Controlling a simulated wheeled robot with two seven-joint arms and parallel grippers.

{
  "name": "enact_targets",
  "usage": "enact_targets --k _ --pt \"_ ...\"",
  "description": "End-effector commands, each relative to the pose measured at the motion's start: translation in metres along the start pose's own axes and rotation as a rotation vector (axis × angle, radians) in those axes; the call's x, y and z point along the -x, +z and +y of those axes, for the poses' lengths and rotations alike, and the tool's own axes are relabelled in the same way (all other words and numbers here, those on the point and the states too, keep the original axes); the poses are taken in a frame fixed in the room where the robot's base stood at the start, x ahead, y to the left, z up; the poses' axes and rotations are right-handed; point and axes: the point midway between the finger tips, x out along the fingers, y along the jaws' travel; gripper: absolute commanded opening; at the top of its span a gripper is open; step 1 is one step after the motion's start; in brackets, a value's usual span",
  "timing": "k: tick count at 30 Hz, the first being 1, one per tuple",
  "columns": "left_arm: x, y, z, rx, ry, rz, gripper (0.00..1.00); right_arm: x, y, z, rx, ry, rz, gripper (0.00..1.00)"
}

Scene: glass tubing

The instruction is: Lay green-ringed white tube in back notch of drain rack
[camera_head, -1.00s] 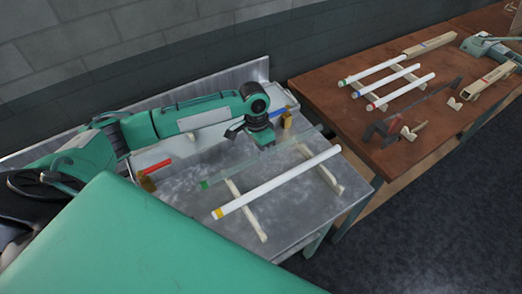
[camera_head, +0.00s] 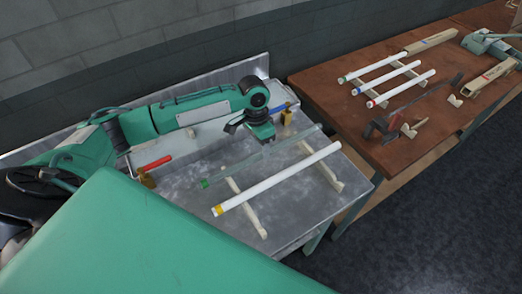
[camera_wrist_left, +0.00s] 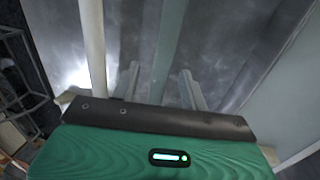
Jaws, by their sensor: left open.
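A white tube with a green ring (camera_head: 376,68) lies at the back of a wooden rack on the brown table. On the metal table, a translucent pale tube with a green end (camera_head: 265,154) lies across the back part of another two-rail rack (camera_head: 247,207). A yellow-ringed white tube (camera_head: 280,180) lies in front of it. My left gripper (camera_head: 260,138) is open, near and behind the translucent tube in the head view. In the left wrist view its fingers (camera_wrist_left: 160,85) appear on either side of that tube (camera_wrist_left: 168,40). My right gripper is out of view.
Blue-ringed and red-ringed white tubes (camera_head: 402,88) share the brown table (camera_head: 335,105) with wooden blocks (camera_head: 430,41) and a teal device (camera_head: 488,46). A red-handled item (camera_head: 155,162) lies left on the metal table. A grey wall stands behind.

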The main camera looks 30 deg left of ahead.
Motion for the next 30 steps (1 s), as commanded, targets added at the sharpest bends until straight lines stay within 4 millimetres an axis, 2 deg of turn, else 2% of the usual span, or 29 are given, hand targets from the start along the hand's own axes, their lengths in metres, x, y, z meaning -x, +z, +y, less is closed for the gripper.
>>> enact_targets --k 9,15,21,30 --pt "0.069 -0.001 -0.001 -0.002 -0.002 0.005 0.44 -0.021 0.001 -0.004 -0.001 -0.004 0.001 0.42" --pt "0.101 -0.001 -0.001 0.000 -0.001 0.002 0.44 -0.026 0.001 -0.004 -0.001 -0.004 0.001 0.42" --pt "0.113 0.000 0.000 0.000 0.000 0.001 0.44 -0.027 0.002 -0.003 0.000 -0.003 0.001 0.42" --pt "0.113 0.000 0.000 0.000 0.000 0.000 0.44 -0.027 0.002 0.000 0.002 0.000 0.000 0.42"
